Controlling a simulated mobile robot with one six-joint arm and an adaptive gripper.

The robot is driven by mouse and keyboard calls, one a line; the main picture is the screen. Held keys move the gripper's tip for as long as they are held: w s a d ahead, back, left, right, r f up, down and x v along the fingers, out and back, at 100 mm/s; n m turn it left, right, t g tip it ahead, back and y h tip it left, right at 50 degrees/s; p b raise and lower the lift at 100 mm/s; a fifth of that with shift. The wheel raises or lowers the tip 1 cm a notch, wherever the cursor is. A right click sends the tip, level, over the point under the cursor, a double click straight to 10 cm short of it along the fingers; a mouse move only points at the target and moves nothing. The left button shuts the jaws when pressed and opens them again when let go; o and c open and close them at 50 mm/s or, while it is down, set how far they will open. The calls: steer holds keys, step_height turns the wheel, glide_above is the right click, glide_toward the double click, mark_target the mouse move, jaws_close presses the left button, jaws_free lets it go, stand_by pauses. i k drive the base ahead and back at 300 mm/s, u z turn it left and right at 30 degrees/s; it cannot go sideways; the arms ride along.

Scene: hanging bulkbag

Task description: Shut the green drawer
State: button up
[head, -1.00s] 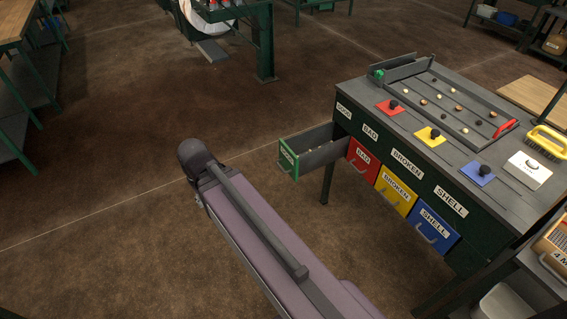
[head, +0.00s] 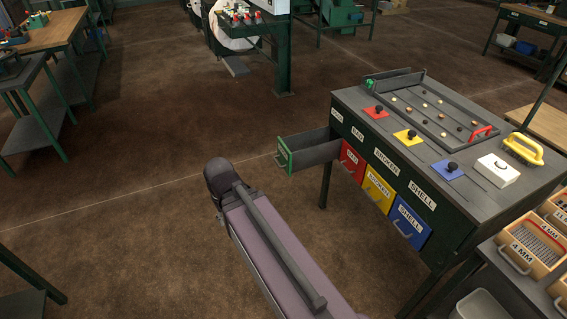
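The green drawer (head: 285,157) is pulled out from the left end of the dark sorting bench (head: 473,205). Its green front with a handle faces left, and its grey side wall runs back to the bench. Its inside is mostly hidden from this angle. The red drawer (head: 351,161), yellow drawer (head: 378,189) and blue drawer (head: 410,222) beside it sit in the bench front. My purple arm link with a dark rounded end shows in front of the green drawer, apart from it. My gripper cannot be seen.
Wooden bins (head: 525,246) stand at right. The brown floor left of the drawer is clear.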

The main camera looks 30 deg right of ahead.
mark_target(300, 151)
steer(key=u, duration=0.25)
steer(key=k, duration=0.3)
steer(key=z, duration=0.95)
steer(key=i, duration=1)
steer(key=z, duration=0.4)
